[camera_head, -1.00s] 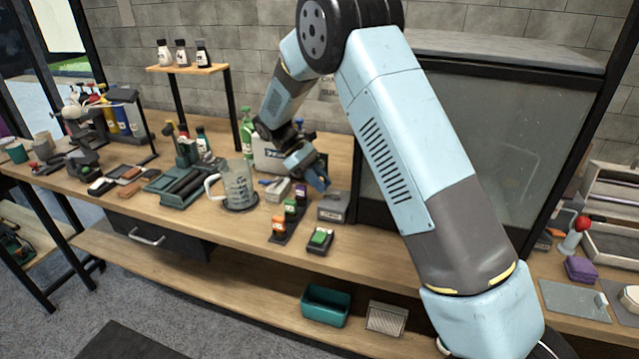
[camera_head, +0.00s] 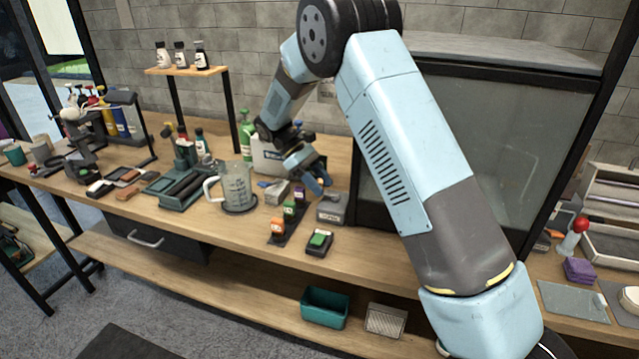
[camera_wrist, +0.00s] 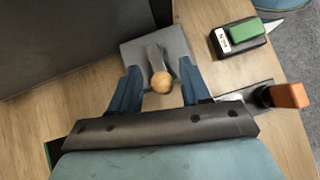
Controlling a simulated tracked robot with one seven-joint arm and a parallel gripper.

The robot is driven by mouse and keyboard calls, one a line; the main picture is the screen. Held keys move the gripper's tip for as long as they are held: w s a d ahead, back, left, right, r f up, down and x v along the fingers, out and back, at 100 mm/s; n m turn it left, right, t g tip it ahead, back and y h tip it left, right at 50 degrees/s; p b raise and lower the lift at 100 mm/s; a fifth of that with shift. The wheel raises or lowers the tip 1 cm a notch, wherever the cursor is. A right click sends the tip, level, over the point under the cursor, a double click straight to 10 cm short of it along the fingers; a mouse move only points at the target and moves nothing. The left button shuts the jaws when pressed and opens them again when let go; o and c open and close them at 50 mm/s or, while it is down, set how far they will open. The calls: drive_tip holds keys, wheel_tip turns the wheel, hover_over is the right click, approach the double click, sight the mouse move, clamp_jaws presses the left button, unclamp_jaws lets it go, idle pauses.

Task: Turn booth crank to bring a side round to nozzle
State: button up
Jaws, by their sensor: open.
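The crank is a grey box (camera_wrist: 178,44) with a short grey arm and a round wooden knob (camera_wrist: 161,82). In the head view the grey box (camera_head: 332,208) stands on the bench beside the booth's near left corner. The booth (camera_head: 490,130) is a dark-framed cabinet with a glassy front, partly hidden by my arm. My gripper (camera_wrist: 160,76) is open, its two blue fingers on either side of the knob in the wrist view, with gaps showing on both sides. In the head view my gripper (camera_head: 318,186) is just above and left of the grey box. The knob cannot be made out there.
A glass jug (camera_head: 236,184) is further left. The booth wall (camera_wrist: 70,40) rises close by at the wrist view's upper left.

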drive_tip(key=shift+a, duration=0.1)
drive_tip(key=v, duration=1.3)
drive_tip(key=shift+w+a+r, duration=0.15)
drive_tip(key=shift+w+r, duration=0.05)
drive_tip(key=shift+w, duration=0.1)
drive_tip(key=shift+s, duration=0.1)
